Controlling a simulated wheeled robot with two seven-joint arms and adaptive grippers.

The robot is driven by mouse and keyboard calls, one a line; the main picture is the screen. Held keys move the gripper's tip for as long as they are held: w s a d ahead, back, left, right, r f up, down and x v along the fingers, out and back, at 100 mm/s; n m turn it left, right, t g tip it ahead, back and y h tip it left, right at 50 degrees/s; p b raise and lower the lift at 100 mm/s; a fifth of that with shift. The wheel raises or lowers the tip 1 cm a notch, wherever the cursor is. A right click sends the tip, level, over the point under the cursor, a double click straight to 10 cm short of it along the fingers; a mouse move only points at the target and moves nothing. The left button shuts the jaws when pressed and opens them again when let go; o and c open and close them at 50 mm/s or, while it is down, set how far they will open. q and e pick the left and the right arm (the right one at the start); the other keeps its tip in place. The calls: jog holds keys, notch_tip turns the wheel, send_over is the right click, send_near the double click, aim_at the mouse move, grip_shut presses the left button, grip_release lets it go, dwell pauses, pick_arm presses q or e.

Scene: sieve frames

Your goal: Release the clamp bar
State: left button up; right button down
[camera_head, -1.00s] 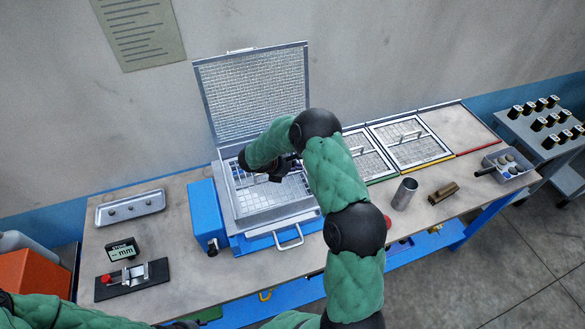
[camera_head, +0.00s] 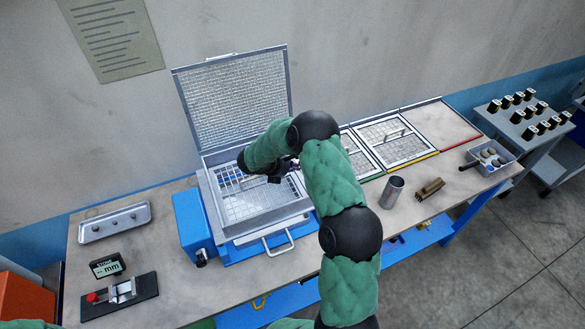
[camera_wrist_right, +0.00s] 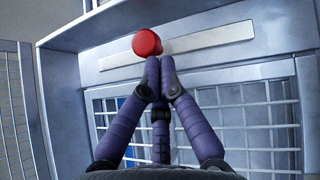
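A red ball knob (camera_wrist_right: 147,43) shows in the right wrist view, at a pale flat strip (camera_wrist_right: 210,39) on the grey sieve housing (camera_wrist_right: 80,70). I cannot tell for sure whether this strip is the clamp bar. My right gripper (camera_wrist_right: 160,62) has its fingertips together just below the knob, with nothing seen between them; whether they touch the knob is unclear. In the head view the right gripper (camera_head: 285,166) is over the open sieve box (camera_head: 232,228), partly hidden by my arm. The knob is hidden there. My left gripper is out of view.
The raised mesh lid (camera_head: 235,98) stands behind the box. A blue unit (camera_head: 189,225) is at its left. Framed screens (camera_head: 396,141), a metal cup (camera_head: 392,192) and a brown block (camera_head: 430,189) lie to the right. A tray (camera_head: 115,222) and a gauge (camera_head: 107,265) are at left.

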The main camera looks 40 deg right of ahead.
jog(key=shift+a, duration=0.3)
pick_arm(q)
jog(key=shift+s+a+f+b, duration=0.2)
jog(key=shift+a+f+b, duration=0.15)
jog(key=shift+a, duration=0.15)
pick_arm(e)
jog(key=a+f+v, duration=0.1)
jog(key=v, duration=1.1)
jog(key=shift+a+f, duration=0.15)
jog(key=shift+a, duration=0.3)
